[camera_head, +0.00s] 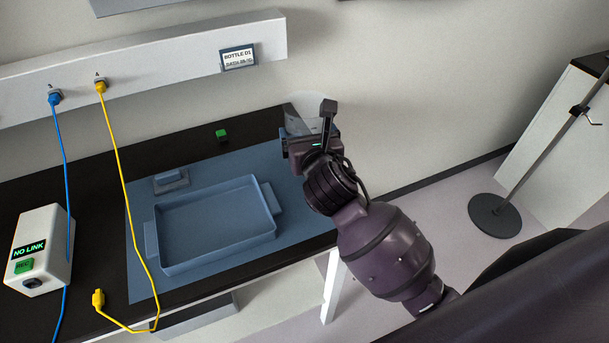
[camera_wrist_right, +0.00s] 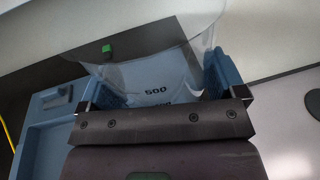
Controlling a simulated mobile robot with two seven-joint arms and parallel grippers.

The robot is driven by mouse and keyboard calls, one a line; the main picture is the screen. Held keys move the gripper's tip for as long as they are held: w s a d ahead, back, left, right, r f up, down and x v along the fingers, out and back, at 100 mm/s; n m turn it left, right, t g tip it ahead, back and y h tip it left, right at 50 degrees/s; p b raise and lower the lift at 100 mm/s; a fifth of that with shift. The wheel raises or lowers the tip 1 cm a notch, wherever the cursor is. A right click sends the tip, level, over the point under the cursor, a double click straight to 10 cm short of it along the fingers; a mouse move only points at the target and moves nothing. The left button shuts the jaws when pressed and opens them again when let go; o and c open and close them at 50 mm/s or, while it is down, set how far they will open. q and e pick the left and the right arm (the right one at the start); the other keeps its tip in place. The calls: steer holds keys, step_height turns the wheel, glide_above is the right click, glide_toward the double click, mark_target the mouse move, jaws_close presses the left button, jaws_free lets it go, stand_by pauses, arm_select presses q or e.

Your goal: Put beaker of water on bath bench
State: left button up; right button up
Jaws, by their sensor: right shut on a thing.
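A clear beaker (camera_wrist_right: 155,75) with a "500" marking sits between the fingers of my right gripper (camera_wrist_right: 155,95) in the right wrist view. The gripper is shut on it. In the head view the right gripper (camera_head: 308,130) is at the right end of the black bench (camera_head: 85,180), and the beaker (camera_head: 303,108) shows only faintly behind it. I cannot tell whether the beaker touches the bench, and its water level is unclear. My left gripper is not in view.
A blue tray (camera_head: 160,245) lies on a blue mat (camera_head: 140,278) left of the gripper. A small green-topped block (camera_head: 222,135) is behind it. A white "NO LINK" box (camera_head: 45,235) and blue and yellow cables (camera_head: 120,170) are at left. A stand (camera_head: 495,215) is on the floor at right.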

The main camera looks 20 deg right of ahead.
step_height(320, 180, down, 8)
steer(key=shift+r+b, duration=0.2)
steer(key=shift+b, duration=0.5)
steer(key=shift+f+b, duration=0.5)
steer(key=shift+f, duration=1.55)
steer(key=shift+f, duration=0.1)
steer(key=o, duration=1)
steer(key=shift+o, duration=0.5)
